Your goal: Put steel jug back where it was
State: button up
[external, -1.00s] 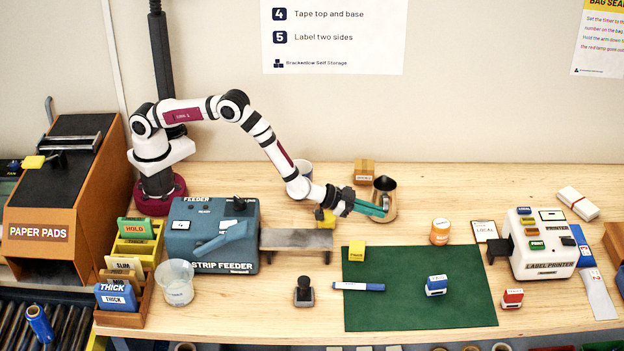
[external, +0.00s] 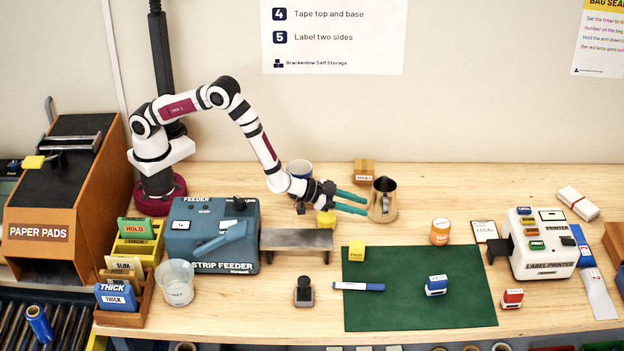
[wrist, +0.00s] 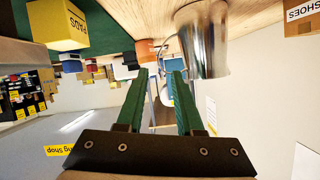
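The steel jug (external: 383,203) stands upright on the bench, right of the strip feeder's ledge and behind the green mat. It also shows in the wrist view (wrist: 207,40), near the top and just beyond the fingers. My gripper (external: 359,202) has its green fingers spread apart with nothing between them. It is to the left of the jug and apart from it, its tips pointing right. In the wrist view the two fingers (wrist: 157,95) also stand apart and empty.
A small cardboard box (external: 364,172) stands behind the jug. A yellow block (external: 325,219) and a white cup (external: 299,170) are near my wrist.

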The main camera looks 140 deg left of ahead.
jog(key=v, duration=0.6)
jog(key=shift+d, duration=0.2)
jog(key=shift+s+r, duration=0.1)
